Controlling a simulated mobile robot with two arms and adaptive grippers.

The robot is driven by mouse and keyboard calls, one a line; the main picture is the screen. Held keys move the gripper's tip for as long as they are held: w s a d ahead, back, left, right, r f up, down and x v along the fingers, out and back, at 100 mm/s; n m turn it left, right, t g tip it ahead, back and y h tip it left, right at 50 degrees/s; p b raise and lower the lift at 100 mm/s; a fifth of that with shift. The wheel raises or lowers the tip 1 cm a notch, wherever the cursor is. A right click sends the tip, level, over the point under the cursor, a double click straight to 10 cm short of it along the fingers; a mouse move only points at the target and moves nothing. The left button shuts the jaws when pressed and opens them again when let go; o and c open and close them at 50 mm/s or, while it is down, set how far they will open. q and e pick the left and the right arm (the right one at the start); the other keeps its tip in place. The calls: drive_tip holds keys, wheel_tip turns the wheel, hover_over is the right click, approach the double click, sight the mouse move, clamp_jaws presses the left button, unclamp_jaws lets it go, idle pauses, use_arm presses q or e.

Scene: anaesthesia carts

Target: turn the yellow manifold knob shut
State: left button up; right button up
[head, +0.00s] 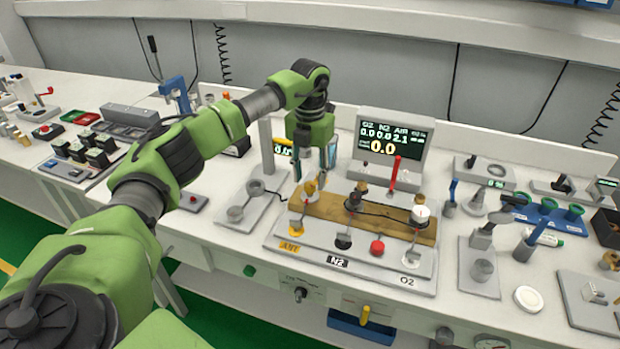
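The manifold is a grey base (345,268) with a wooden board (375,222) and labels for AIR, N2 and O2. The yellow knob (296,231) sits at its front left, near the yellow AIR label (289,247). A yellow-topped fitting (311,189) stands behind it on the board. My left gripper (314,172) points down at the manifold's back left, behind and above the yellow knob. My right gripper is not in view.
A red lever (396,172) rises behind the board, before a display (391,145). A grey stand (237,212) is close on the left. Several instruments crowd the right.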

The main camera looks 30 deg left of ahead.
use_arm(q)
drive_tip(key=shift+s+f, duration=0.1)
drive_tip(key=shift+f, duration=0.85)
clamp_jaws()
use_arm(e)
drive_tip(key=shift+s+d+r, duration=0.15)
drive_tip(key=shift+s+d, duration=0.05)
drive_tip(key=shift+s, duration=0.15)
use_arm(q)
drive_tip(key=shift+m, duration=0.3)
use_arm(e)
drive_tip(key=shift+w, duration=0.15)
